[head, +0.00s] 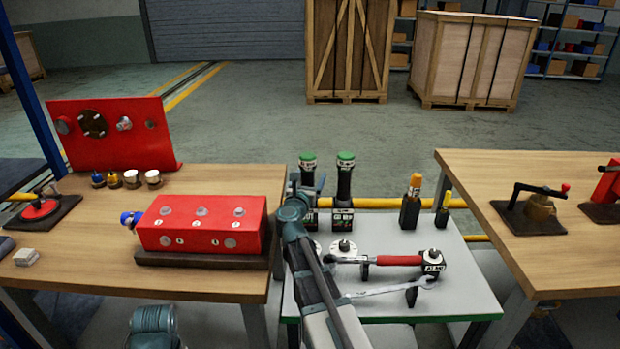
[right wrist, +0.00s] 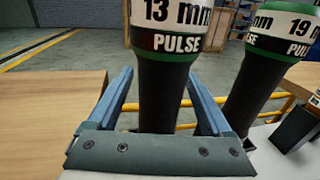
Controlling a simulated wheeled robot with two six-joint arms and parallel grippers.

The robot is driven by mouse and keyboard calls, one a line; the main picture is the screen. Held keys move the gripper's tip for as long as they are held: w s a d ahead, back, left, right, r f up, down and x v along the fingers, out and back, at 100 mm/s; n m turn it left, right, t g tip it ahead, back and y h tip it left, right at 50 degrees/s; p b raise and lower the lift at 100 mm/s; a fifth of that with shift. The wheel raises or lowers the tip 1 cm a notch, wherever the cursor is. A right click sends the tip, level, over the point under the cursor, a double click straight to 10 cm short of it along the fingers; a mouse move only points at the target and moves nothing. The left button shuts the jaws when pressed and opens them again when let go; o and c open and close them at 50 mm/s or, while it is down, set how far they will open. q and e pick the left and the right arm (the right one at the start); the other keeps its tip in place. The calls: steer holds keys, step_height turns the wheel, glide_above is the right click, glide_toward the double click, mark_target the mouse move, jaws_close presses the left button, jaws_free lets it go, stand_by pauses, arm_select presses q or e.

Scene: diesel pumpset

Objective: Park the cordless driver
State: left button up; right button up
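Two cordless drivers with green tops stand upright side by side at the back of the small grey table: the 13 mm driver (head: 308,161) on the left and the 19 mm driver (head: 345,172) on the right. The right wrist view shows their labels, "13 mm PULSE" (right wrist: 158,85) and "19 mm" (right wrist: 245,85). My right gripper (head: 307,183) is open, with one finger on each side of the 13 mm driver's dark handle and visible gaps (right wrist: 158,105). It hides part of that driver in the head view.
The grey table (head: 455,290) also holds a red-handled torque wrench (head: 390,260), a spanner (head: 390,288) and two dark holders with orange (head: 413,190) and yellow tools. A red block (head: 205,225) stands on the left bench; the right bench (head: 560,260) carries fixtures.

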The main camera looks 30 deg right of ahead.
steer(key=v, duration=1.3)
steer(key=shift+s+a, duration=0.3)
